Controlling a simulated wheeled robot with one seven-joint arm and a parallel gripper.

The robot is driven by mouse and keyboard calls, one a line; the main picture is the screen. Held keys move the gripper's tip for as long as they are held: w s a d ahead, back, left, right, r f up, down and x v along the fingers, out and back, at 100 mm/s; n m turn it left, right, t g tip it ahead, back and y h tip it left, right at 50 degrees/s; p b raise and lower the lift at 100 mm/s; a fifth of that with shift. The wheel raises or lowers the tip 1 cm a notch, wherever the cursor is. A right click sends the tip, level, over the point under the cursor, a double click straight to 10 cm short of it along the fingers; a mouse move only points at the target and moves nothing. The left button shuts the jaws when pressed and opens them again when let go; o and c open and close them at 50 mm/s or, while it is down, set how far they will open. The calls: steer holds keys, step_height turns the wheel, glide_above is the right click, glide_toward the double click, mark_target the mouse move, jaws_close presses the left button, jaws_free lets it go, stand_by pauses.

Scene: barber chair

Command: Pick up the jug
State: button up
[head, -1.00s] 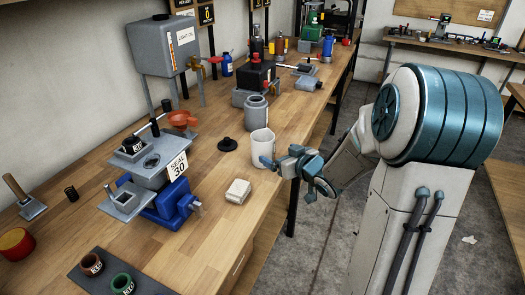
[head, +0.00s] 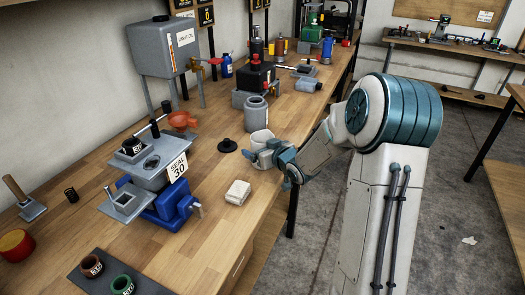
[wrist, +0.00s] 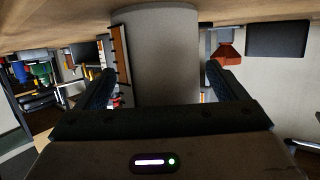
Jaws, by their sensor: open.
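The jug is a pale whitish-grey cylinder (head: 262,137) upright on the wooden workbench near its front edge. My gripper (head: 264,154) is at its near side in the head view and hides its lower part. In the wrist view the jug (wrist: 156,45) fills the middle, between the two dark fingers of my gripper (wrist: 160,78). The fingers are apart, one on each side of the jug. Whether either finger touches it cannot be told.
A grey metal can (head: 256,115) stands just behind the jug. A black round knob (head: 227,146) and a white block (head: 238,192) lie to its left. A blue and grey fixture (head: 163,180) stands further left. Bare bench lies between them.

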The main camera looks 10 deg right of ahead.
mark_target(260, 134)
steer(key=c, duration=1.5)
steer(key=shift+o, duration=0.2)
steer(key=shift+r, duration=0.1)
steer(key=shift+c, duration=0.2)
steer(key=r, duration=0.4)
steer(key=shift+d+r+p, duration=0.2)
steer(key=shift+r+p, duration=0.1)
steer(key=w+d+r+p, duration=0.1)
steer(key=d+r+p, duration=0.2)
steer(key=d+r, duration=0.3)
steer(key=d, duration=0.5)
steer(key=shift+w, duration=0.25)
